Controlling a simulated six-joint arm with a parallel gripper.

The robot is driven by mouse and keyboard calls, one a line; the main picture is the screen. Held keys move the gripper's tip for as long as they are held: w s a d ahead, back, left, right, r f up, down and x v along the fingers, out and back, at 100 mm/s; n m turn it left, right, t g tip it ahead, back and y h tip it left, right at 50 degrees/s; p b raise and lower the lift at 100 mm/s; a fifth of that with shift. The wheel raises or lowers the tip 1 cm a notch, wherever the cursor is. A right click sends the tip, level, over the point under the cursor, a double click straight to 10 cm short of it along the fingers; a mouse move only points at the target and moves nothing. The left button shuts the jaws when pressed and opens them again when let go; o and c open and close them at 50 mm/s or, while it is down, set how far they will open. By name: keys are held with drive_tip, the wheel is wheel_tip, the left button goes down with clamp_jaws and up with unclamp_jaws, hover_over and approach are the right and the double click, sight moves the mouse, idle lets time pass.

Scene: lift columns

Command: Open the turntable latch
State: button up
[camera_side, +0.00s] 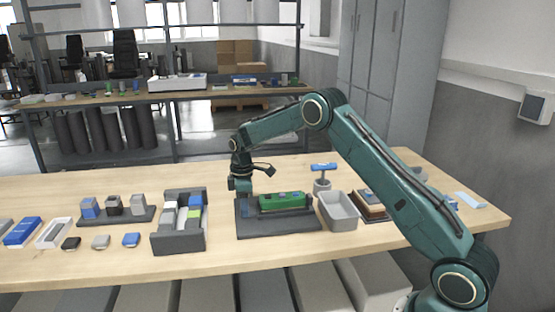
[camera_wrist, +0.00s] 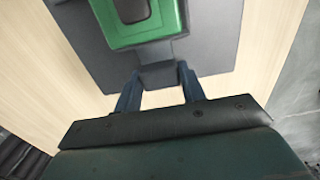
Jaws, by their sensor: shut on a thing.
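The turntable fixture is a dark grey base (camera_side: 280,226) with a green block (camera_side: 285,201) on it, standing mid-table in the side view. In the wrist view the green block (camera_wrist: 137,22) is at the top, with an opening in its middle, on the grey plate (camera_wrist: 212,55). A small grey block, which looks like the latch (camera_wrist: 158,75), sticks out at the near edge of the plate. My gripper (camera_wrist: 159,82) points down with its two fingers at either side of this block, shut on it. In the side view my gripper (camera_side: 241,189) is at the fixture's left end, and its fingertips are hard to make out.
A grey open bin (camera_side: 339,225) stands close right of the fixture, with a blue-handled tool (camera_side: 323,175) behind it. A grey rack (camera_side: 180,243) with coloured blocks is to the left. Bare wood lies between the rack and the fixture.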

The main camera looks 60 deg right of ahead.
drive_tip(key=shift+w+a, duration=0.5)
idle(0.3)
drive_tip(key=o, duration=0.7)
drive_tip(key=shift+r, duration=0.15)
drive_tip(key=shift+r, duration=3.35)
